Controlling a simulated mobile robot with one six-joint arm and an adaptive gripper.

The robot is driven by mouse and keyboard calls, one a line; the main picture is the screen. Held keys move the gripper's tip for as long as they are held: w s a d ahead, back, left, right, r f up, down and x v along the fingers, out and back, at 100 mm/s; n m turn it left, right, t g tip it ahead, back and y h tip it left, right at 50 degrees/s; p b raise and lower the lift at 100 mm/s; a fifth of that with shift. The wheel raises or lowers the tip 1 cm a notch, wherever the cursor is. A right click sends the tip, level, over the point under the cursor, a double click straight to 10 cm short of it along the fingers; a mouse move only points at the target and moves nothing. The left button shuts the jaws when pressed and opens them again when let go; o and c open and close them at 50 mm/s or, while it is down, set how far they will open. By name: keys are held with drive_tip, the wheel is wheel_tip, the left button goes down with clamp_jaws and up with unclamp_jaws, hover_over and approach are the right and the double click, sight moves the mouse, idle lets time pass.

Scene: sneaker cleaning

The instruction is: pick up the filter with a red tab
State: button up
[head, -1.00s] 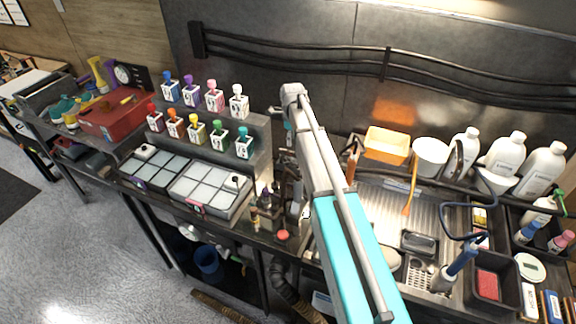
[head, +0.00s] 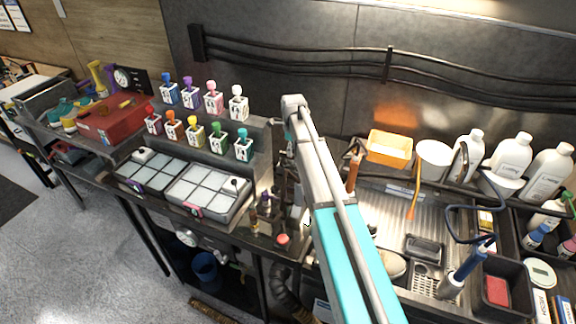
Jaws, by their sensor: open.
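Two flat filters with pale grid panels lie side by side on the dark bench, left of my arm. The nearer right filter (head: 207,192) has a small pinkish-red tab (head: 192,211) on its front edge. The left filter (head: 150,171) has a darker tab that looks purple. Each has a small knob on top. My gripper (head: 287,196) is a dark shape low behind my arm, right of the filters and apart from them. It is open and looks empty, but my arm and nearby small bottles partly hide it.
Small bottles (head: 265,208) stand between the right filter and my gripper. A stepped rack (head: 222,150) with several coloured-cap bottles rises behind the filters. A red box (head: 108,120) is at left. A metal sink, orange tub (head: 389,147) and white bottles are at right.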

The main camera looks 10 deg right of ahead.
sight(292, 159)
drive_tip(key=shift+f, duration=0.1)
drive_tip(key=shift+w+f+b, duration=0.2)
drive_tip(key=shift+f+b, duration=2.35)
drive_tip(key=shift+b, duration=0.05)
drive_tip(key=shift+c, duration=0.2)
clamp_jaws()
